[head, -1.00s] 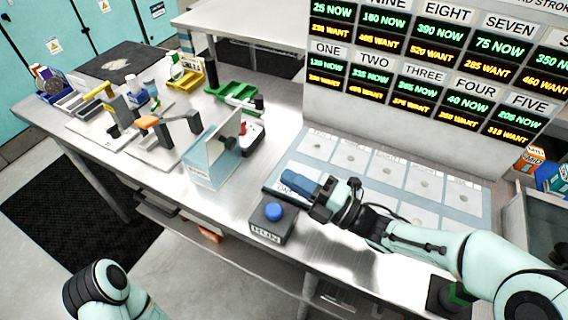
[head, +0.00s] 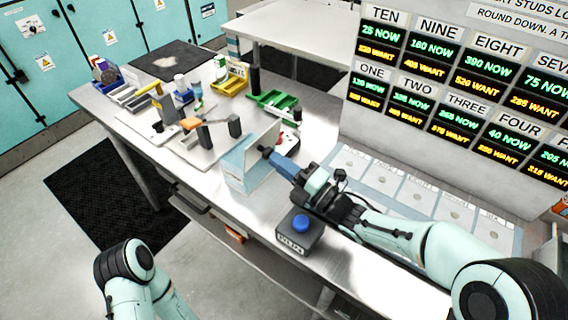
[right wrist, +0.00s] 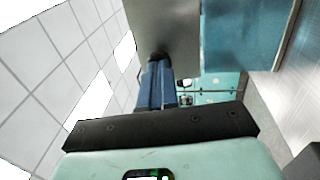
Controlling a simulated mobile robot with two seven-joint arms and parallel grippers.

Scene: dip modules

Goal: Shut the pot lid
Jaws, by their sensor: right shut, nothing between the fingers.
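An upright grey plate, which looks like the open pot lid (head: 264,139), stands behind a pale blue clear panel (head: 243,168) on the bench. It also shows as a grey sheet in the right wrist view (right wrist: 168,25). My right gripper (head: 266,152) is shut and empty, its blue fingers pointing left at the plate. In the right wrist view the fingertips (right wrist: 158,62) meet a small dark knob on the plate's face; I cannot tell whether they touch. The inside of the pot is hidden. My left gripper is out of view; only my left arm shows at bottom left.
A grey box with a blue button (head: 301,223) stands below my right gripper. A red and white unit (head: 287,143) is just behind the plate. Fixtures, a green tray (head: 273,101) and bins fill the left bench. A sign board (head: 450,90) rises at right.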

